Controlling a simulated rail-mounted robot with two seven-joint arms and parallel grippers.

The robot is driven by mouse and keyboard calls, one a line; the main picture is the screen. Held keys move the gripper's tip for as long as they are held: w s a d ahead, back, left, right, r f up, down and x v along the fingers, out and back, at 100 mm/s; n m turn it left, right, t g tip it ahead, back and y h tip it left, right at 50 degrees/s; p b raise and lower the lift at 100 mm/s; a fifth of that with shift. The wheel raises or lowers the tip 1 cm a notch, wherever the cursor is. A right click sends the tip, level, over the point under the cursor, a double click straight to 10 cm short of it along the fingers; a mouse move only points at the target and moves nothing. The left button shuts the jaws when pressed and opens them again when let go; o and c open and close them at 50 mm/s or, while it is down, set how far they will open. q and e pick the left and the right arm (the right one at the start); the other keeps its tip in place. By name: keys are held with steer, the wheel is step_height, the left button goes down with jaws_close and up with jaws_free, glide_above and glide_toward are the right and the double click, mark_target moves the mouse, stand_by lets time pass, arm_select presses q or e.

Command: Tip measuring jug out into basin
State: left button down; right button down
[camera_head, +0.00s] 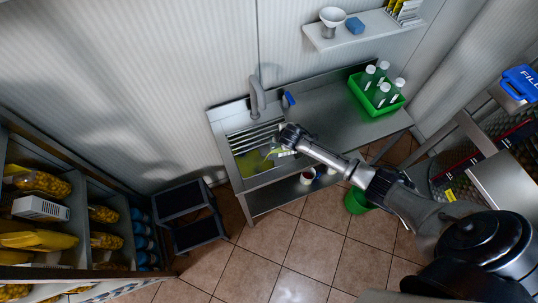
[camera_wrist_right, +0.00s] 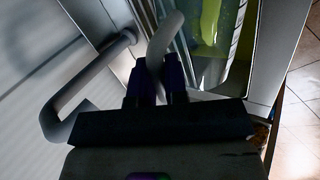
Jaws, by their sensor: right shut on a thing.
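The steel basin (camera_head: 233,126) is set in the left part of the counter, with bars across it. My right gripper (camera_head: 287,151) is over the basin's right side. In the wrist view its fingers (camera_wrist_right: 156,88) are shut on the pale curved handle of the measuring jug (camera_wrist_right: 234,45). The jug is clear with scale marks, and yellow-green shows in it. In the head view the jug (camera_head: 275,154) looks tilted toward the basin, partly hidden by the gripper. Yellow-green liquid (camera_head: 250,164) shows low in the basin. My left gripper is out of view.
A grey tap (camera_head: 257,95) rises behind the basin, close to the gripper in the wrist view (camera_wrist_right: 75,90). A green crate (camera_head: 366,102) of bottles stands on the counter's right. A blue-topped item (camera_head: 289,99) is behind the basin. A dark step stool (camera_head: 190,215) stands left.

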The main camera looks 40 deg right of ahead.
steer(key=shift+w+a+r, duration=0.15)
steer(key=shift+w+a, duration=0.05)
steer(key=shift+a, duration=0.1)
